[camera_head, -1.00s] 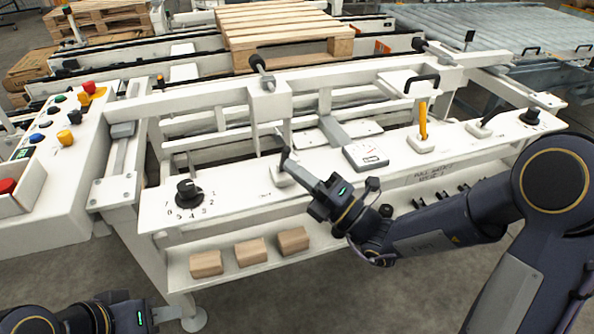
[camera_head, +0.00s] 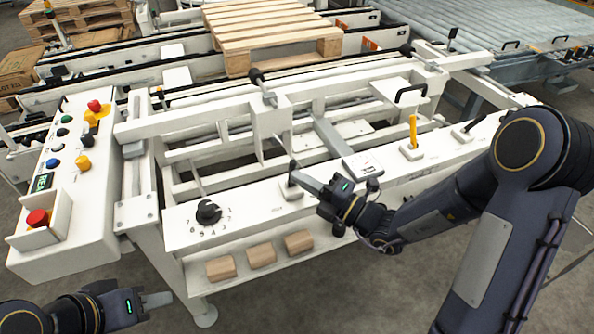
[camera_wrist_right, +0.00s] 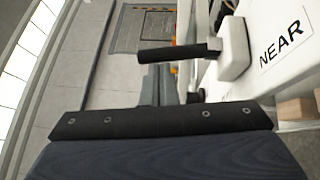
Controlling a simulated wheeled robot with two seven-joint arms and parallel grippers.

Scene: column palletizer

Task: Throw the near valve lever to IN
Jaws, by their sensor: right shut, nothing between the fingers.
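The near valve lever (camera_head: 292,167) stands on a white base on the front panel, its dark handle upright in the head view. In the right wrist view its black handle (camera_wrist_right: 178,53) runs left from the white base, beside the printed word NEAR. My right gripper (camera_head: 305,181) is shut and empty, close beside the lever on its right. In the wrist view a gap shows between the gripper (camera_wrist_right: 160,121) and the handle; contact cannot be told from the head view. My left gripper (camera_head: 157,300) is low at the left, away from the panel; its finger gap is unclear.
A black dial (camera_head: 209,212) is left of the lever. Several wooden blocks (camera_head: 262,255) lie on the shelf below. A button console (camera_head: 84,205) is at left, a pallet (camera_head: 270,35) behind.

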